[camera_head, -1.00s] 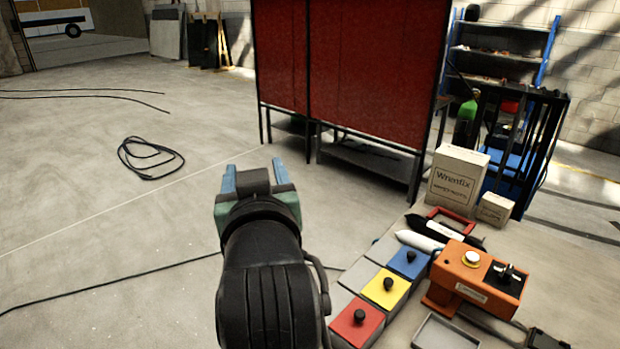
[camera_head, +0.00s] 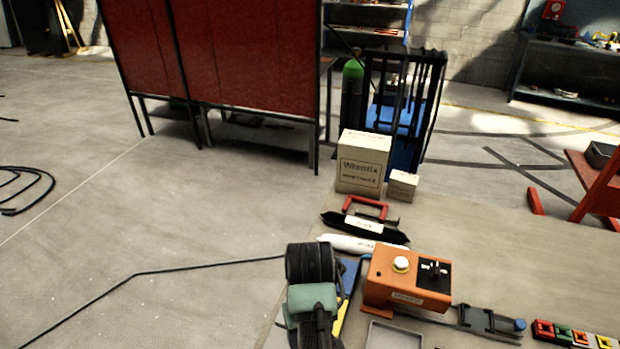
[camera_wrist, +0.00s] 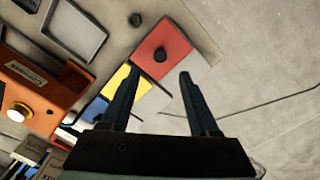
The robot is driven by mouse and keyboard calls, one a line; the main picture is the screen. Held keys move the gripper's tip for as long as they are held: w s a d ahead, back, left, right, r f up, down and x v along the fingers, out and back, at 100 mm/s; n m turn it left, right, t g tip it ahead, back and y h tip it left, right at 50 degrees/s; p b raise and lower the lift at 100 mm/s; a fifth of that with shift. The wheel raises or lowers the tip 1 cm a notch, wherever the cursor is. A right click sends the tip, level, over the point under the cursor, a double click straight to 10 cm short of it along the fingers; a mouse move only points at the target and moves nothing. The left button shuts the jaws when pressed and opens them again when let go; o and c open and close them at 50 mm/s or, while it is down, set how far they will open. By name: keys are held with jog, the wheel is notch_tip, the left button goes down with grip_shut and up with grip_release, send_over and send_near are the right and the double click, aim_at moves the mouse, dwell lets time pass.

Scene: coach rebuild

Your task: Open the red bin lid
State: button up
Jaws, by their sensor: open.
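The red bin lid (camera_wrist: 160,42) with its round black knob (camera_wrist: 161,55) shows in the wrist view, just beyond my fingertips. It lies flat on its bin and looks closed. My gripper (camera_wrist: 157,76) is open and empty. Its two fingers point toward the red lid, one to either side of the knob in the picture; I see no contact. The yellow lid (camera_wrist: 122,80) and blue lid (camera_wrist: 97,110) are partly behind the left finger. In the head view my arm hides the red bin; slivers of the yellow lid (camera_head: 340,319) and blue lid (camera_head: 350,276) show.
An orange control box (camera_head: 390,290) stands right of the bins, with a grey tray (camera_head: 380,338) in front. Black and white pouches (camera_head: 350,243) and cartons (camera_head: 362,165) stand behind on the workbench (camera_head: 480,235). Open floor lies left of the bench.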

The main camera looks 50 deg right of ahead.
notch_tip(320, 180, down, 9)
jog(key=shift+w+r+p, duration=0.1)
jog(key=shift+r+p, duration=0.1)
jog(key=shift+p, duration=0.9)
grip_shut()
dwell(0.6)
